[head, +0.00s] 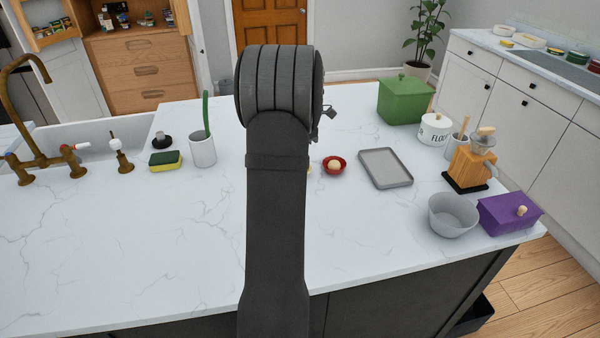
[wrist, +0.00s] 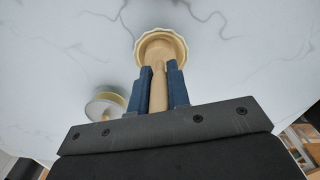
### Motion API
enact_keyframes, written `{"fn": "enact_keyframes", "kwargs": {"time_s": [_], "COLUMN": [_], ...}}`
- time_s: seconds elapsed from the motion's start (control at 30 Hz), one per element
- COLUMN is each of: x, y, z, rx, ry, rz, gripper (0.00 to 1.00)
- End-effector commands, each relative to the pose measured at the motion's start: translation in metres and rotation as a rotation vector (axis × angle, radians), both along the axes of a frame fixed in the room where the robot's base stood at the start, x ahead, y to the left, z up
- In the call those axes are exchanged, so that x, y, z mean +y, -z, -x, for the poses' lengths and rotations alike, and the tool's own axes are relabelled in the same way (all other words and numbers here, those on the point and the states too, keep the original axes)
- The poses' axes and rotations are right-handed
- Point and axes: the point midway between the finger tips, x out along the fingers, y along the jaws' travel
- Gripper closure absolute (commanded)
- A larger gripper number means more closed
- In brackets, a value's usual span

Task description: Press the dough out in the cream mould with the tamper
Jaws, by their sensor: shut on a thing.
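My gripper (wrist: 159,68) shows in the wrist view, its two blue fingers shut on the wooden tamper (wrist: 158,94). The tamper's far end reaches toward the cream mould (wrist: 180,41), a round dish with a fluted rim. The tamper's end overlaps the mould's near side in the picture; I cannot tell whether it touches anything inside. The inside of the mould looks tan, and I cannot tell dough from mould floor there. In the head view my own arm hides the gripper, the tamper and most or all of the mould.
A pale round dish (wrist: 99,107) is left of the fingers in the wrist view. In the head view a red bowl (head: 334,172) holding a pale ball is right of my arm, near a grey tray (head: 386,168). The counter's front left is clear.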

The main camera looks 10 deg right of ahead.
Motion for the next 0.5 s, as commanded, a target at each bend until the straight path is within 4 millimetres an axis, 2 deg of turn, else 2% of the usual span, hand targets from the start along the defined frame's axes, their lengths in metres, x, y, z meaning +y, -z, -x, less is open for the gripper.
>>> {"fn": "enact_keyframes", "kwargs": {"time_s": [0.27, 0.5], "x": [0.000, 0.000], "y": [0.001, -0.010], "z": [0.001, 0.000], "rx": [0.003, 0.001], "ry": [0.000, 0.000], "rz": [-0.001, -0.001], "gripper": [1.00, 1.00]}}
